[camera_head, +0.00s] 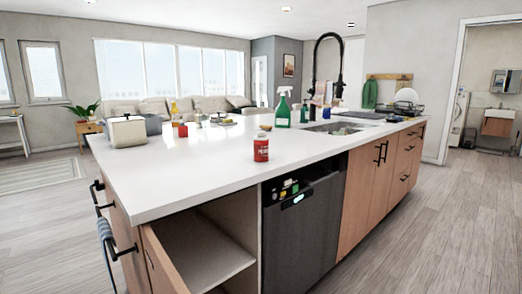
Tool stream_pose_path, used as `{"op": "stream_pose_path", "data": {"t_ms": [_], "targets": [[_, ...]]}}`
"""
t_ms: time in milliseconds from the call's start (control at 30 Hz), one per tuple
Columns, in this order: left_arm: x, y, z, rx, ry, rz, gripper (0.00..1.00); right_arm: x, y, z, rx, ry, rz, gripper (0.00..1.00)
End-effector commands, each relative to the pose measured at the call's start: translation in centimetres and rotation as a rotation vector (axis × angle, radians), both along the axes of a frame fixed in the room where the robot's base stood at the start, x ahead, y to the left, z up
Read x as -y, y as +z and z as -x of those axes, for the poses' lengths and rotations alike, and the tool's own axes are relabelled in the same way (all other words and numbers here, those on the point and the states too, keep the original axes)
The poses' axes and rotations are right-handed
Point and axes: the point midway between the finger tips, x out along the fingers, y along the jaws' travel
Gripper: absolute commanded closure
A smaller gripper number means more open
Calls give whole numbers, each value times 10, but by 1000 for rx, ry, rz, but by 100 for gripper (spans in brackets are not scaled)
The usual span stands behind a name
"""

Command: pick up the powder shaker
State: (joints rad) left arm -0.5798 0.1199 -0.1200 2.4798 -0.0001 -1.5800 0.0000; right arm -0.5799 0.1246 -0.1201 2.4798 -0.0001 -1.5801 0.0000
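The powder shaker, which looks to be the red can with white lettering (261,148), stands upright on the white island countertop (200,178), near the front edge above the dishwasher. Its lid looks pale. Neither of my grippers shows in the head view. Nothing touches the can.
A green spray bottle (283,108) stands behind the can near the sink (335,129) and black faucet (340,88). Below, an open cabinet (205,250) adjoins the dark dishwasher (303,225). The front left counter is clear.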

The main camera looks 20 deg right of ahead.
Motion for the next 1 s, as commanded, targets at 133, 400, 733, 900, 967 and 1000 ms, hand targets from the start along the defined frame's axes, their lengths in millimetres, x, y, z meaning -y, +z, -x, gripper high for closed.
{"op": "stream_pose_path", "data": {"t_ms": [133, 400, 733, 900, 967, 1000], "targets": [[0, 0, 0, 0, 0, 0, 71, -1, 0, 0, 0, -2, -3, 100], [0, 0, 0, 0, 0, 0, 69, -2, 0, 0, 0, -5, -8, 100], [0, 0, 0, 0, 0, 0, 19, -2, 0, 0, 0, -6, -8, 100], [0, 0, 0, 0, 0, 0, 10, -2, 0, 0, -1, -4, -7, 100], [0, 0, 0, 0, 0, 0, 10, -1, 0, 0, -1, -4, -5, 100], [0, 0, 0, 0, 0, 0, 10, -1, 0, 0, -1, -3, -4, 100]]}}
